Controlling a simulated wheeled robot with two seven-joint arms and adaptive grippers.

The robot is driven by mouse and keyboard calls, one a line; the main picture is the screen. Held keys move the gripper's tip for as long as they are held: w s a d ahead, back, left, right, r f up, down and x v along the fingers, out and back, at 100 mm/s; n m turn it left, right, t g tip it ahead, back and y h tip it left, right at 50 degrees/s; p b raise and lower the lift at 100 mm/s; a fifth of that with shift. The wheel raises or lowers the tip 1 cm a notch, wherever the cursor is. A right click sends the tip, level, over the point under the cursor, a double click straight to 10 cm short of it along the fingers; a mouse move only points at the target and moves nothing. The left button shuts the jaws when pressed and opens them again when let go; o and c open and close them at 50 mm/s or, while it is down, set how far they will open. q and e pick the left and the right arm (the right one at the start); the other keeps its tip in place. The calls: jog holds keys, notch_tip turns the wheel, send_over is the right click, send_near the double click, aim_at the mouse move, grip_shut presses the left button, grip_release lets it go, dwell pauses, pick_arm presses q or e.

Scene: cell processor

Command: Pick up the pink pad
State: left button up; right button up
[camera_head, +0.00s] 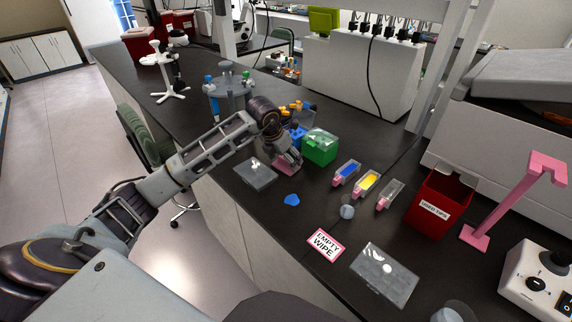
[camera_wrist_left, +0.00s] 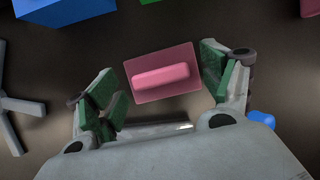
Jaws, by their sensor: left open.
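The pink pad (camera_wrist_left: 161,75) is a flat pink rectangle with a raised, rounded bar along its middle. It lies on the dark bench. In the wrist view my left gripper (camera_wrist_left: 163,88) is open, with its green-padded fingers on either side of the pad, and nothing is held. In the head view my left gripper (camera_head: 287,160) is above the pad (camera_head: 284,170), which shows only in part beneath it. I cannot tell whether the fingers touch the pad. My right gripper is not in view.
A green box (camera_head: 320,147) stands close to the right of the gripper, with a blue rack (camera_head: 297,137) behind. A clear-lidded case (camera_head: 255,174) lies to the left. A blue piece (camera_head: 292,200) lies in front. Bench beyond it toward the "EMPTY WIPE" card (camera_head: 326,245) is mostly clear.

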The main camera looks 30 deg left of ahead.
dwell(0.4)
pick_arm(q)
jog(key=c, duration=1)
jog(key=shift+r, duration=5)
jog(key=shift+o, duration=1.3)
jog(key=c, duration=0.8)
